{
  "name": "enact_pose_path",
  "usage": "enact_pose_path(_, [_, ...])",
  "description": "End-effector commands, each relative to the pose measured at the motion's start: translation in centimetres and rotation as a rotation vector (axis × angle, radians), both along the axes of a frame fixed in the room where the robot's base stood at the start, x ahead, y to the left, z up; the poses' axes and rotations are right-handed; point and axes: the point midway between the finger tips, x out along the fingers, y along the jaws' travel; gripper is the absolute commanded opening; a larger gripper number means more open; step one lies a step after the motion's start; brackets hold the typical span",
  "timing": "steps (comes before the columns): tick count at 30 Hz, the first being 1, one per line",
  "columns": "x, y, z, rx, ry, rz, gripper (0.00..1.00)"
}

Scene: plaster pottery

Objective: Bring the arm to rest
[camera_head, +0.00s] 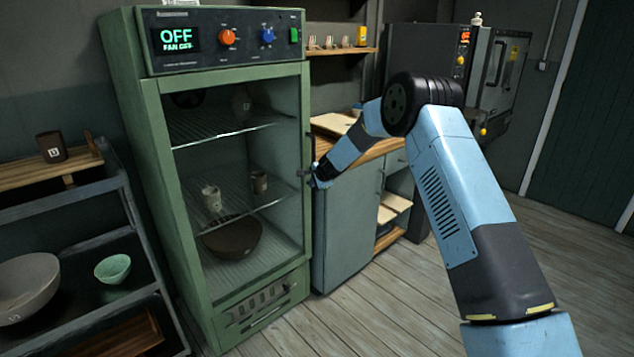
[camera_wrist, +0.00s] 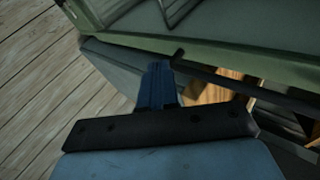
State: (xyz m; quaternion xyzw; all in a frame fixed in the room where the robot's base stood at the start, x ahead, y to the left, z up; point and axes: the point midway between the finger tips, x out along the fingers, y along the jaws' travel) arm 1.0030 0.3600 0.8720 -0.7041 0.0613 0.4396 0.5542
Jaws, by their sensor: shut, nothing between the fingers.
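My arm reaches in from the right of the head view and bends down at its black elbow. My gripper (camera_head: 316,180) is at the right edge of the green drying cabinet (camera_head: 205,45), close beside its door handle (camera_head: 303,172). Whether it touches the handle I cannot tell. In the wrist view my gripper (camera_wrist: 159,70) shows its blue fingers together with nothing between them. The green cabinet frame (camera_wrist: 215,55) crosses the top of that view. The cabinet's glass door looks shut, and its display reads OFF, FAN OFF.
Inside the cabinet are cups and a dark bowl (camera_head: 232,238). A grey-blue counter unit (camera_head: 345,225) stands just right of it, with a kiln (camera_head: 497,75) behind. A shelf rack (camera_head: 75,195) with pottery is at left. The wooden floor (camera_head: 385,310) in front is clear.

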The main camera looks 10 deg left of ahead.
Motion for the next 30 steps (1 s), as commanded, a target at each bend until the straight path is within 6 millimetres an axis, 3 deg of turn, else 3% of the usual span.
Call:
enact_pose_path(11, [-1.2,-1.9,3.1,0.034,0.006,-0.054,0.0])
enact_pose_path(14, [-1.2,-3.4,6.0,0.111,0.019,-0.173,0.0])
enact_pose_path(20, [-2.3,-8.1,13.7,0.366,0.067,-0.53,0.0])
enact_pose_path(30, [-7.4,-17.5,25.0,0.872,0.132,-1.129,0.0])
